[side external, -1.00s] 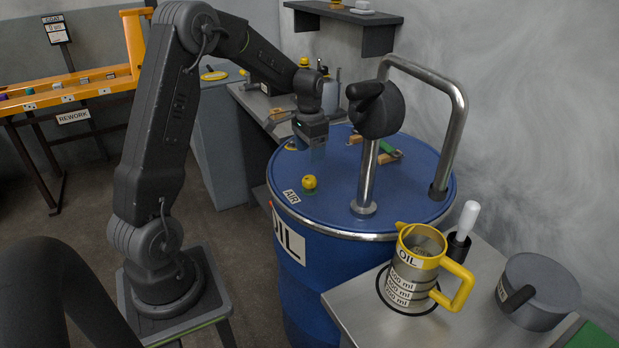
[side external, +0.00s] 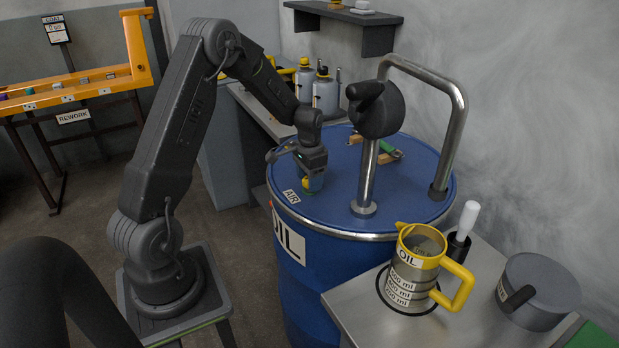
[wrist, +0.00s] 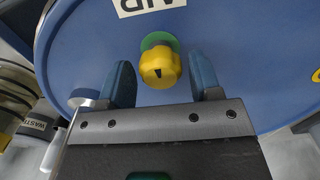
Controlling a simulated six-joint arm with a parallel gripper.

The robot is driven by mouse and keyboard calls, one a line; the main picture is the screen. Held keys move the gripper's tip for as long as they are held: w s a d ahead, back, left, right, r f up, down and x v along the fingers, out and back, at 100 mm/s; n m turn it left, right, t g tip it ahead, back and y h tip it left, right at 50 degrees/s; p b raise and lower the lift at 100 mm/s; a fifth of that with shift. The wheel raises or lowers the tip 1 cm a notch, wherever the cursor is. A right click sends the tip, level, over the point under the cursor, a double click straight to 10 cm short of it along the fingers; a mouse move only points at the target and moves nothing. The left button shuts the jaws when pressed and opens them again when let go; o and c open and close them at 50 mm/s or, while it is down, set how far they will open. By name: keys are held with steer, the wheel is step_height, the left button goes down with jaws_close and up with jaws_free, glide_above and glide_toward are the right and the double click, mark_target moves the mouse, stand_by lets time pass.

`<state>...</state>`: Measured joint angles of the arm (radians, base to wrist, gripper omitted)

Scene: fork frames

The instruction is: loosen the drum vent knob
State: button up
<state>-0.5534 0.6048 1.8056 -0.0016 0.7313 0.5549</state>
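The drum vent knob (wrist: 158,68) is yellow with a dark pointer mark and sits on a green base near the AIR label (wrist: 150,5) on the drum top. In the side view only a bit of the knob (side external: 313,184) shows under my gripper. My gripper (wrist: 160,64) is open. Its two blue fingers stand on either side of the knob in the wrist view, with a gap on each side. I cannot tell how deep the fingers reach. The blue drum (side external: 305,285) stands upright with an OIL label on its side.
A bent metal pipe (side external: 455,125) and a dark pump head (side external: 376,110) on a post rise from the drum top. A yellow-handled oil jug (side external: 408,278) and a lidded grey pot (side external: 545,280) stand on the front-right table. Bottles (side external: 325,95) stand on the bench behind.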

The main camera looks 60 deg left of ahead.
steer(key=c, duration=0.7)
steer(key=shift+n, duration=0.4)
steer(key=n, duration=0.4)
steer(key=shift+n, duration=0.3)
steer(key=n, duration=0.9)
steer(key=shift+f+n, duration=0.1)
steer(key=shift+n, duration=1.9)
